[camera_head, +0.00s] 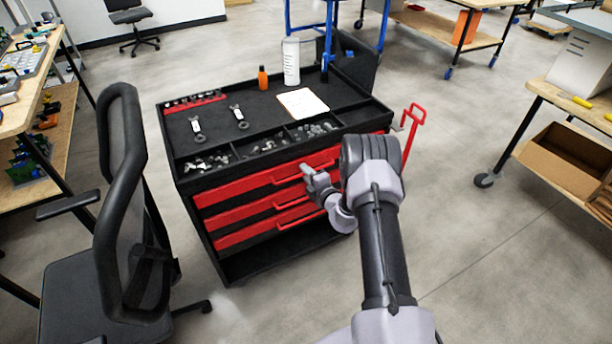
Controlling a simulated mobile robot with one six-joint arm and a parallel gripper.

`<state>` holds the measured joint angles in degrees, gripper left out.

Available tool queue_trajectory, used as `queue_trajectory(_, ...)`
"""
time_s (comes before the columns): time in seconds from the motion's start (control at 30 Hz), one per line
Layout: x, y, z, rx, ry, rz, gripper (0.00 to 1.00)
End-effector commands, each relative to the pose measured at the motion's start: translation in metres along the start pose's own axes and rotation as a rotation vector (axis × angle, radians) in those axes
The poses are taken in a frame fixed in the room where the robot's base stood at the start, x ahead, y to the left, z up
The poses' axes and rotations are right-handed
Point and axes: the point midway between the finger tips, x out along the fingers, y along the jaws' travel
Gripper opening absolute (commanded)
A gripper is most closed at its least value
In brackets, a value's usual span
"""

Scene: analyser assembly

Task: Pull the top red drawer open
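The top red drawer (240,184) is the uppermost of several red drawers in the front of a black tool cart (186,181). It looks closed, with its front in line with the drawers below. A red handle bar (290,178) runs along its front. My gripper (306,171) is in front of the cart, close to the right part of this handle. I cannot tell if it touches the handle. The fingers are small and partly hidden by my wrist, so their opening does not show. My arm covers the right end of the drawers.
The cart top holds wrenches (197,127), an orange bottle (262,78), a white bottle (291,61), paper (303,103) and small parts. A black office chair (125,200) stands close at left. A workbench (570,105) with a cardboard box (566,155) is at right. Floor at lower right is clear.

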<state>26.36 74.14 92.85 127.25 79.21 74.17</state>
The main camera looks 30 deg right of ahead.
Motion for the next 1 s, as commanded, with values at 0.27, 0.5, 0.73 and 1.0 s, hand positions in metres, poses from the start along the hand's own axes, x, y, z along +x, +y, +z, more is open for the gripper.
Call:
queue_trajectory(0.27,0.0001,0.0004,0.0001,-0.001,0.000,0.000,0.07)
queue_trajectory(0.5,0.0000,0.0004,0.0001,-0.001,0.000,0.000,0.00)
queue_trajectory(0.73,-0.0001,0.0004,0.0002,-0.001,0.000,0.000,0.00)
queue_trajectory(1.0,-0.0001,0.0003,0.0002,-0.001,0.000,0.000,0.00)
